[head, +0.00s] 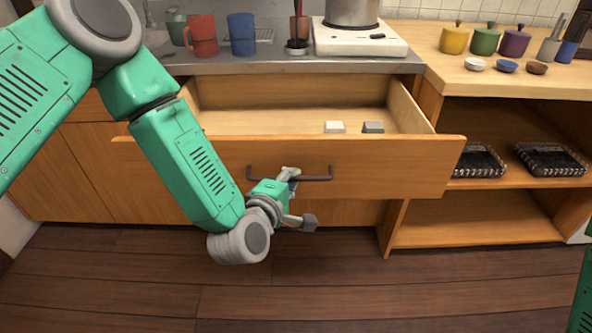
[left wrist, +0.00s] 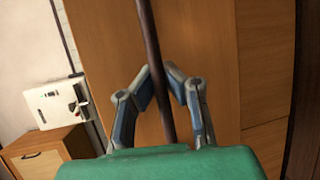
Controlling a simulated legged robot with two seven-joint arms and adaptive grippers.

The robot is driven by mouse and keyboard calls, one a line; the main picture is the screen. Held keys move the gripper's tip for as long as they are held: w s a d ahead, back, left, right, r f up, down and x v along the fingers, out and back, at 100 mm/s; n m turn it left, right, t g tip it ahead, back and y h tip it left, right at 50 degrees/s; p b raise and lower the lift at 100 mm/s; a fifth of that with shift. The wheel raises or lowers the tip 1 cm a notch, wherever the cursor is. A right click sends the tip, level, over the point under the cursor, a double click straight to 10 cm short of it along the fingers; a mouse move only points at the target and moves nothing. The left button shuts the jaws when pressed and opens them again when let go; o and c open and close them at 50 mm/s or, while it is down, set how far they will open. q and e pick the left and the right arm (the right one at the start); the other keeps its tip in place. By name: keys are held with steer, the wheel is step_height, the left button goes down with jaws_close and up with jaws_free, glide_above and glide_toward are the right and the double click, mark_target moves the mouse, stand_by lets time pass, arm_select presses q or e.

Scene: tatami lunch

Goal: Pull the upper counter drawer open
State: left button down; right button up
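The upper counter drawer (head: 345,160) is pulled well out of the counter, and its inside shows in the head view. A dark bar handle (head: 318,179) runs across the middle of its wooden front. My left gripper (head: 290,173) is at the left-middle part of this handle. In the left wrist view its fingers (left wrist: 160,72) close in from both sides on the dark handle bar (left wrist: 153,40), with the tips against it. My right gripper is out of view; only a bit of green arm shows at the right edge of the head view.
Inside the drawer lie a white block (head: 334,127) and a grey block (head: 373,127). Above stand a red mug (head: 202,36), a blue mug (head: 242,34) and a stove (head: 358,42) with a pot. Open shelves with dark trays (head: 480,160) are at right. The floor in front is clear.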

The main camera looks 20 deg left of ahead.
arm_select(q)
steer(key=shift+s+a+f, duration=0.15)
steer(key=shift+s+a, duration=0.05)
steer(key=shift+a, duration=0.15)
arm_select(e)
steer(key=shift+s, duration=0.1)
arm_select(q)
steer(key=c, duration=1.6)
jaws_free()
steer(key=shift+a, duration=0.15)
steer(key=shift+s, duration=0.15)
steer(key=v, duration=1.1)
steer(key=shift+s, duration=0.35)
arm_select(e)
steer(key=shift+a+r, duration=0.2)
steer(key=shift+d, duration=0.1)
